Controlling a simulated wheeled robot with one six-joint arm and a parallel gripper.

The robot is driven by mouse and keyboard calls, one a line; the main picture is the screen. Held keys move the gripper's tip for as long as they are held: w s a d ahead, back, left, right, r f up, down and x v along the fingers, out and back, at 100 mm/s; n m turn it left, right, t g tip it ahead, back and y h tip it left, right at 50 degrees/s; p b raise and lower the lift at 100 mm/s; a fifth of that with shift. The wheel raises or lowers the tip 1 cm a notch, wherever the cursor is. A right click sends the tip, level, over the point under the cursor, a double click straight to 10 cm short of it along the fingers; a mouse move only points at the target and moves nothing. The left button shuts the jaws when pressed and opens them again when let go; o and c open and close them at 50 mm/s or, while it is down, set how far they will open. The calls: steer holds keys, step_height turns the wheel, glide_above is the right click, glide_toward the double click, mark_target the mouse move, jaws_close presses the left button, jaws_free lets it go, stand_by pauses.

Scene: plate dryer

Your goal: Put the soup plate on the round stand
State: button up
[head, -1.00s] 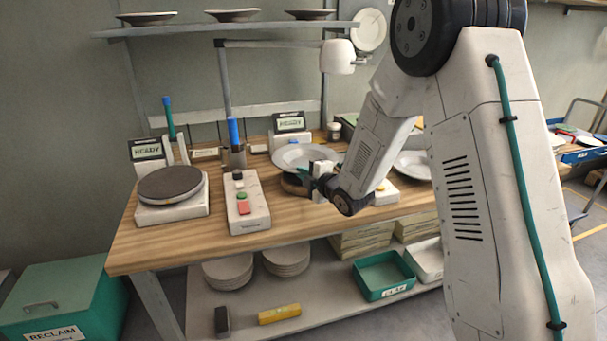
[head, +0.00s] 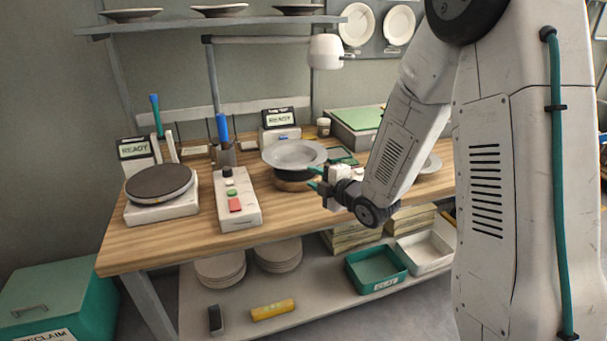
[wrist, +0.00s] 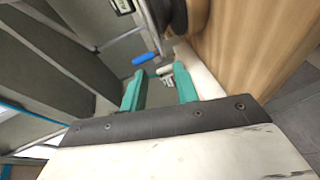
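The grey soup plate (head: 294,153) lies about level on top of the round stand (head: 295,184), which has a dark upper part and a wooden base. My gripper (head: 314,178) is just right of the stand, below the plate's rim. Its two teal fingers are apart with nothing between them. The wrist view shows the open fingers (wrist: 157,82) too, with the stand's dark and wooden side (wrist: 199,14) at the top edge. The plate's rim (wrist: 149,17) shows there only as a thin strip.
A white scale-like device with a dark disc (head: 158,184) and a button box (head: 236,200) stand left on the wooden bench. Another pale plate (head: 431,164) is partly hidden behind my arm. A lamp (head: 325,51) hangs above. The bench front is clear.

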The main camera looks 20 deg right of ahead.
steer(key=s+d+r+m+g+h, duration=0.4)
steer(key=s+r+m+g+h, duration=0.25)
steer(key=s+m, duration=0.4)
steer(key=s+a+r+m+g, duration=0.1)
steer(key=s+m+g, duration=0.1)
steer(key=s, duration=0.7)
steer(key=s+a+r+m+g+y, duration=0.1)
steer(key=s+r+m+g, duration=0.1)
steer(key=s, duration=0.7)
steer(key=s+a+r+m+g, duration=0.2)
steer(key=s+m, duration=0.3)
steer(key=s, duration=0.4)
steer(key=shift+s+r+g, duration=0.15)
steer(key=shift+r+g, duration=0.1)
steer(key=shift+g, duration=0.5)
